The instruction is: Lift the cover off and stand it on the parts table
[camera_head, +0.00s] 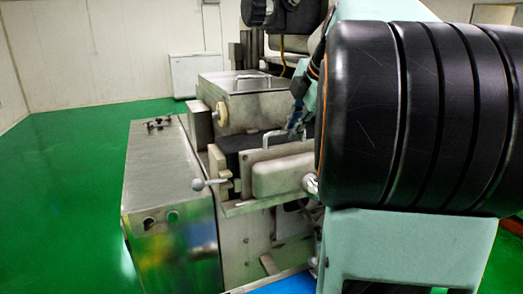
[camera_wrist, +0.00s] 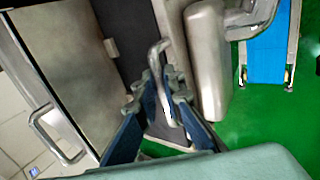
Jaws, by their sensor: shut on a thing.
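The cover, a grey metal plate (camera_head: 256,165) with a bent bar handle (camera_head: 284,136), is at the middle of the machine, beside a dark opening. My gripper (camera_head: 296,122) is at the right part of this handle. In the wrist view, the blue fingers of my gripper (camera_wrist: 164,92) are closed around the handle (camera_wrist: 157,60), with part of the plate (camera_wrist: 165,137) below between them. Whether the cover is seated or slightly raised cannot be told. My arm hides the right side of the machine. I cannot identify a parts table for certain.
A metal box with its own handle (camera_head: 243,83) stands behind the cover. A steel-topped cabinet (camera_head: 150,165) with small parts is at left, beside a ball-ended lever (camera_head: 199,184). A rounded metal housing (camera_wrist: 207,65) is close right of my gripper. A blue conveyor (camera_wrist: 268,48) lies beyond.

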